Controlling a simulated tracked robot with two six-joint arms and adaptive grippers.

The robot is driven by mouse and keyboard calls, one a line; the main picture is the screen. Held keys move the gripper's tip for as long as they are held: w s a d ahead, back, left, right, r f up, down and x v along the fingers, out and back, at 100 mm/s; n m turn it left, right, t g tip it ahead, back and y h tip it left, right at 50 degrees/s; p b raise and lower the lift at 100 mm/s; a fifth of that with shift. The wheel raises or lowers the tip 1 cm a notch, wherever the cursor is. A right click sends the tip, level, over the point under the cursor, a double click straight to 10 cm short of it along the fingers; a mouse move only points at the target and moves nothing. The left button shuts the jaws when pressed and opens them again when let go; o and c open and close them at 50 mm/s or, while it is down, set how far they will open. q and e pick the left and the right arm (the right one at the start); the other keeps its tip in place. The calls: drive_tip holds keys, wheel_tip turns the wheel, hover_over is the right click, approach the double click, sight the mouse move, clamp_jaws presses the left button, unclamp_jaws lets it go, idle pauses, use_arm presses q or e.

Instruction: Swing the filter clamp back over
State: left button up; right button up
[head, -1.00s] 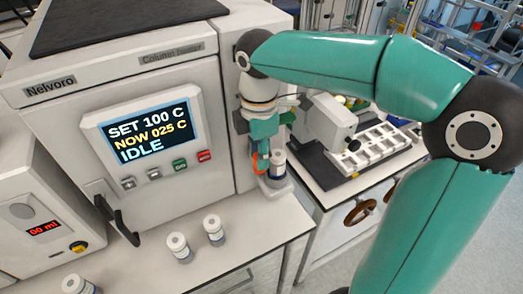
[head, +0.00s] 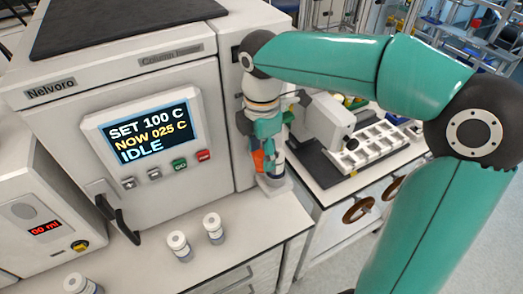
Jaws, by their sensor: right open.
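My right gripper (head: 268,142) points down beside the right side of the heater cabinet, in front of a small white and grey cylinder on a pale base (head: 274,183). An orange part (head: 257,160), which looks like the filter clamp, shows at the gripper's left finger, above that base. The gripper is open. Its fingers and wrist hide most of the cylinder and part of the orange piece, so I cannot tell whether they touch it. My left gripper is out of view.
The heater cabinet (head: 130,190) has a display reading SET 100 C, NOW 025 C, IDLE. Two capped bottles (head: 179,246) (head: 214,228) stand on the bench, another at the lower left. A white instrument with a tray (head: 368,147) stands to the right.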

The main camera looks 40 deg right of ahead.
sight(261, 154)
wheel_tip(261, 154, up, 12)
idle(0.6)
